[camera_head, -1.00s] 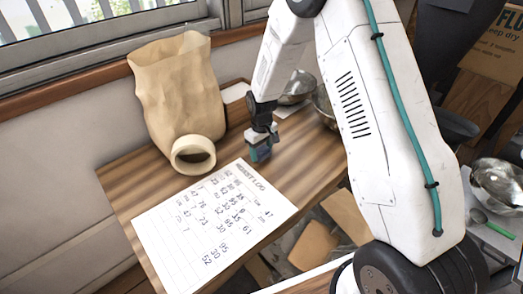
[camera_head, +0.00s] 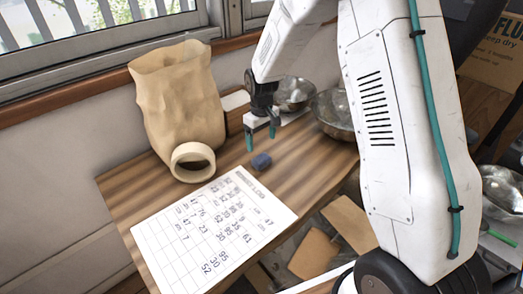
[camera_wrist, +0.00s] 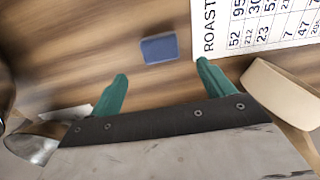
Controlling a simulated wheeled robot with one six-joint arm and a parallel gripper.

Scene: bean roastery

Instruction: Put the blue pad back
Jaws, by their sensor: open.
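The small blue pad (camera_head: 261,161) lies on the wooden table, just beyond the top edge of the roast log sheet. It also shows in the wrist view (camera_wrist: 159,48), flat on the wood and clear of the sheet. My gripper (camera_head: 261,143) is open and empty, with its teal fingertips above the table, a little behind the pad. In the wrist view my gripper's fingers (camera_wrist: 160,85) are spread wide, and the pad lies ahead of the gap between them, touching neither.
The roast log sheet (camera_head: 190,245) covers the table's front. A tan sack (camera_head: 175,95) with a round opening stands at left. Metal bowls (camera_head: 293,94) and (camera_head: 335,112) stand at the back right. Bare wood (camera_head: 305,150) lies right of the pad.

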